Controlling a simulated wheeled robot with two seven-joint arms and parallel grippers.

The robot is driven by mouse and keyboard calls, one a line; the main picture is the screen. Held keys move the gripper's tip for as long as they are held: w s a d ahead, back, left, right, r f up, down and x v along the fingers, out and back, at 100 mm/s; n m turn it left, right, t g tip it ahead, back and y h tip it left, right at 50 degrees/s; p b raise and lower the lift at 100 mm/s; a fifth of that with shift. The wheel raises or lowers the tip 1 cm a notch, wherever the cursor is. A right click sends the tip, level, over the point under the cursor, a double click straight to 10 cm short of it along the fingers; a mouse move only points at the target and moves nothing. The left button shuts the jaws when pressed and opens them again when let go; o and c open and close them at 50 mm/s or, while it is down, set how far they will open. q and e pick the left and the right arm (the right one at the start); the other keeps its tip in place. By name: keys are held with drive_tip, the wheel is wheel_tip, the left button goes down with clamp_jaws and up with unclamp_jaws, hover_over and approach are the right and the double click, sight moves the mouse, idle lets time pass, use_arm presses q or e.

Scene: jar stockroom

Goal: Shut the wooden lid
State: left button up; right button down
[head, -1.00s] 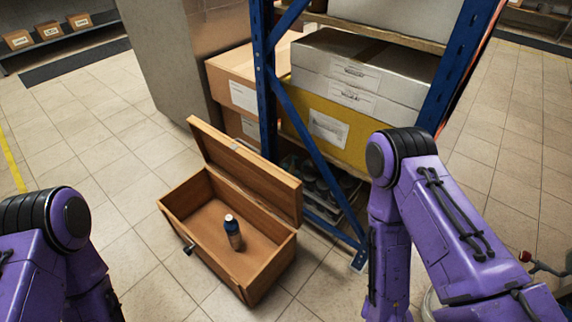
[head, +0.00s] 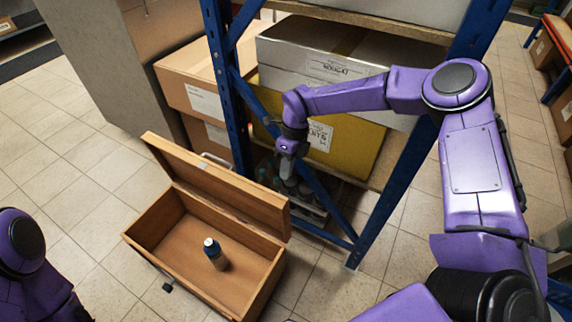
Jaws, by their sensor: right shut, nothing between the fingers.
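The wooden box (head: 203,284) stands open on the tiled floor, left of centre. Its wooden lid (head: 217,190) is raised and leans back at the far side, with a handle on its outer face. A dark bottle with a white cap (head: 214,253) stands upright inside the box. My right gripper (head: 288,172) points down behind the lid's right end, between the lid and the blue rack. It is shut and empty; I cannot tell whether it touches the lid. Of my left arm only a purple joint shows at the lower left; its gripper is out of view.
The floor (head: 75,190) left of the box is clear.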

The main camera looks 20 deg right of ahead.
drive_tip(key=x, duration=0.6)
drive_tip(key=shift+a, duration=0.1)
